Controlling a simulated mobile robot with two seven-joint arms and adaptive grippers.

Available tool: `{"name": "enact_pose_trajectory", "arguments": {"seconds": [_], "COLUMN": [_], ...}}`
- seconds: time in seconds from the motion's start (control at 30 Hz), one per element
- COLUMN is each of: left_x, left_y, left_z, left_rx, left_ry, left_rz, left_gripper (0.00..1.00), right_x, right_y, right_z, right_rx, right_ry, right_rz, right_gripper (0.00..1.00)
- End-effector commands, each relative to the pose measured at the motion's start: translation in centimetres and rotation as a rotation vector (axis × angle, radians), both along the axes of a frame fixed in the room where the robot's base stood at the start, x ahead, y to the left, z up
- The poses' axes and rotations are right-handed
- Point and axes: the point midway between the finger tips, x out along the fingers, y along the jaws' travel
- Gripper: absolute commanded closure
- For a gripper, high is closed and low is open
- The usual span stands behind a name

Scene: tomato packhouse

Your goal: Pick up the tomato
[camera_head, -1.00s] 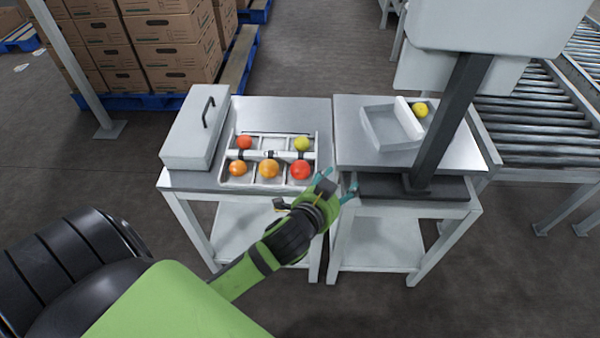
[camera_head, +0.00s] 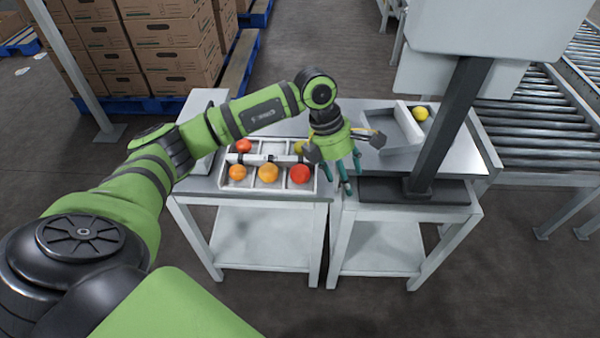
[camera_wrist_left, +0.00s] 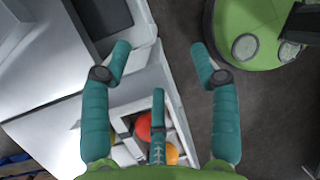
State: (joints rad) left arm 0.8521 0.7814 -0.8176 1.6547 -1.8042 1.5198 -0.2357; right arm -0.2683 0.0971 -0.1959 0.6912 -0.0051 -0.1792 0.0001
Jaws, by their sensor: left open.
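A divided white tray (camera_head: 252,184) on the left table holds several tomatoes. A red one (camera_head: 243,145) is at the back left; an orange one (camera_head: 237,172), an orange-yellow one (camera_head: 268,173) and a red one (camera_head: 300,174) are in front. Another yellow tomato (camera_head: 420,113) is at the right table's back. My left gripper (camera_head: 345,178) is open and empty, fingers downward, right of the tray. The left wrist view shows its fingers (camera_wrist_left: 160,62) with a red tomato (camera_wrist_left: 143,127) partly behind one.
A shallow grey tray (camera_head: 385,128) and a dark post (camera_head: 450,120) with a panel stand on the right table. A grey lidded box (camera_head: 196,108) is on the left table, partly behind my arm. A roller conveyor (camera_head: 535,130) is at the right, stacked cartons (camera_head: 175,50) behind.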

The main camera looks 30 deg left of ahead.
Motion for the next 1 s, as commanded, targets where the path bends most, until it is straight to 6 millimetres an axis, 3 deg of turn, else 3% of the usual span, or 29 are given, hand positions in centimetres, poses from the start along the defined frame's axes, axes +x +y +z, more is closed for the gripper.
{"name": "enact_pose_trajectory", "arguments": {"seconds": [0.03, 0.1, 0.23, 0.47, 0.73, 1.0], "left_x": [0.3, 0.3, 0.0, -0.2, -0.4, -0.3], "left_y": [3.2, 6.4, 9.6, 10.4, 10.9, 10.8], "left_z": [0.4, 0.9, 1.3, -0.8, -4.7, -5.4], "left_rx": [0.111, 0.227, 0.34, 0.36, 0.356, 0.356], "left_ry": [0.013, 0.037, 0.071, 0.081, 0.081, 0.075], "left_rz": [0.014, 0.03, 0.05, 0.055, 0.053, 0.053], "left_gripper": [0.38, 0.38, 0.38, 0.38, 0.38, 0.38], "right_x": [0.0, 0.0, 0.0, -0.2, -1.6, -2.7], "right_y": [0.1, 0.1, 0.5, 1.1, 1.2, 1.0], "right_z": [0.0, 0.0, 0.0, 0.3, 0.4, 0.2], "right_rx": [0.001, 0.002, 0.006, 0.013, 0.011, 0.009], "right_ry": [0.0, 0.0, 0.0, 0.006, 0.039, 0.057], "right_rz": [0.0, 0.0, -0.001, 0.0, -0.001, -0.002], "right_gripper": [0.33, 0.33, 0.33, 0.33, 0.33, 0.33]}}
